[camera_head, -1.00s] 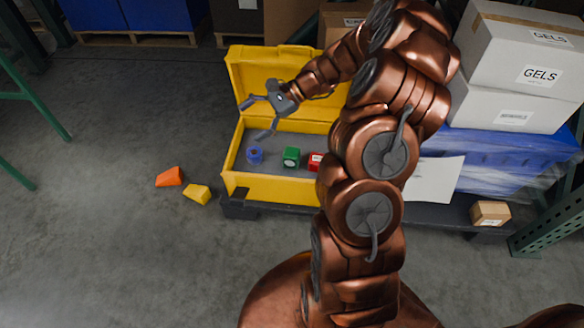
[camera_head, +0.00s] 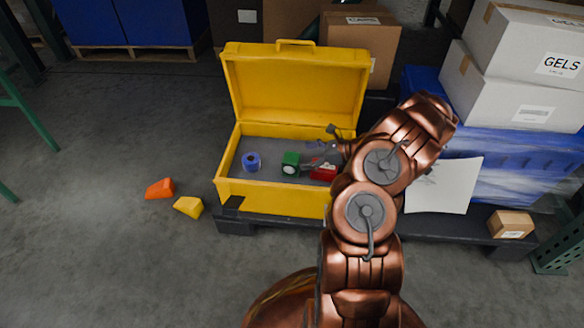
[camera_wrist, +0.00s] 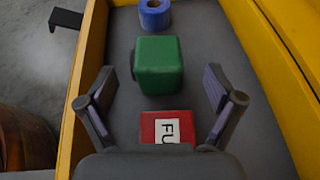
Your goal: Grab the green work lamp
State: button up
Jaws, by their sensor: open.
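The green work lamp (camera_head: 290,163) is a small boxy block with a round pale face, lying on the grey floor of the open yellow toolbox (camera_head: 270,192). In the wrist view the green lamp (camera_wrist: 158,65) lies just ahead of the fingertips. My gripper (camera_head: 322,151) is low inside the toolbox, to the right of the lamp. In the wrist view my gripper (camera_wrist: 160,88) is open, its fingers spread wide and apart from the lamp. A red block with a white label (camera_wrist: 166,128) lies between the fingers, nearer the palm, partly hidden.
A blue ring-shaped roll (camera_head: 251,161) lies left of the lamp in the toolbox. The toolbox lid (camera_head: 295,88) stands raised behind. Orange (camera_head: 160,188) and yellow (camera_head: 188,207) wedges lie on the floor at left. White boxes (camera_head: 515,110) and a small carton (camera_head: 510,224) are at right.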

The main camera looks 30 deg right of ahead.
aim_at(294, 158)
jog(key=b+x, duration=0.3)
jog(key=x, duration=0.2)
jog(key=shift+s+a+f, duration=0.1)
jog(key=shift+s+f, duration=0.05)
jog(key=shift+s, duration=0.1)
jog(key=shift+w+a, duration=0.3)
jog(key=shift+w, duration=0.1)
jog(key=c, duration=1.4)
